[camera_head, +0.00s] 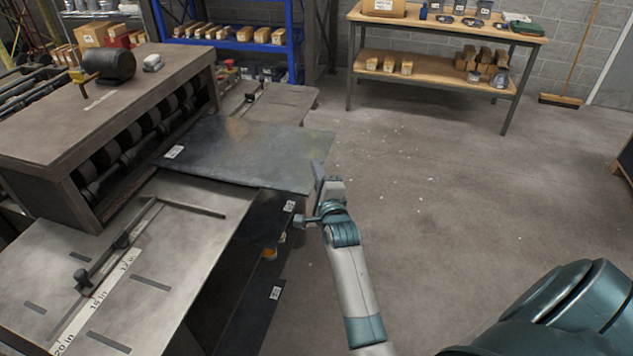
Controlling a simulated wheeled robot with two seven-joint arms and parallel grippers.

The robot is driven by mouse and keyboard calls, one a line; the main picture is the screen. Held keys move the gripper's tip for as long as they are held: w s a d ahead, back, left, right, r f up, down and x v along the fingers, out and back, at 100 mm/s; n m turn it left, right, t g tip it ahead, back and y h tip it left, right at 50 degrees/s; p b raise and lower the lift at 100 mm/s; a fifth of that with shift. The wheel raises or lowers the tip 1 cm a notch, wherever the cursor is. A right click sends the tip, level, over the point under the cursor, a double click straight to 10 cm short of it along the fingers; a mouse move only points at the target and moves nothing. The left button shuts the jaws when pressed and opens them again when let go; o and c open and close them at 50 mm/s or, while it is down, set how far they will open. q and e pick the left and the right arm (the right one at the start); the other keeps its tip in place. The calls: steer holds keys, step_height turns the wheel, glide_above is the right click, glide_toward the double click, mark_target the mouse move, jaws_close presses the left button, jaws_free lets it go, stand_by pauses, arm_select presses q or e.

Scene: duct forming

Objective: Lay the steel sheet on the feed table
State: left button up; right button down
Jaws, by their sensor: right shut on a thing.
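The steel sheet (240,152) is a flat dark grey plate with a small white label near its left corner. My right gripper (318,180) is shut on the sheet's right edge, near its front right corner. The sheet looks about level and reaches left to the front of the roller machine; whether it rests on anything there, I cannot tell. The feed table (190,225) is the grey metal surface at the lower left, with a ruler strip and slots. The sheet overlaps its far right part in the picture. My left gripper is not in view.
The roller machine (60,115) stands along the feed table's far side. A bent guide bar (190,207) lies on the table. More labelled dark sheets (262,300) sit below the table's right edge. A wooden workbench (440,20) stands at the back.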

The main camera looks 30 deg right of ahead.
steer(key=shift+r, duration=0.1)
step_height(320, 180, down, 4)
steer(key=shift+r+p, duration=0.1)
steer(key=shift+p, duration=0.4)
steer(key=c, duration=2)
jaws_free()
steer(key=shift+c, duration=0.2)
steer(key=shift+o, duration=0.6)
steer(key=shift+s+f, duration=0.15)
steer(key=shift+f, duration=0.05)
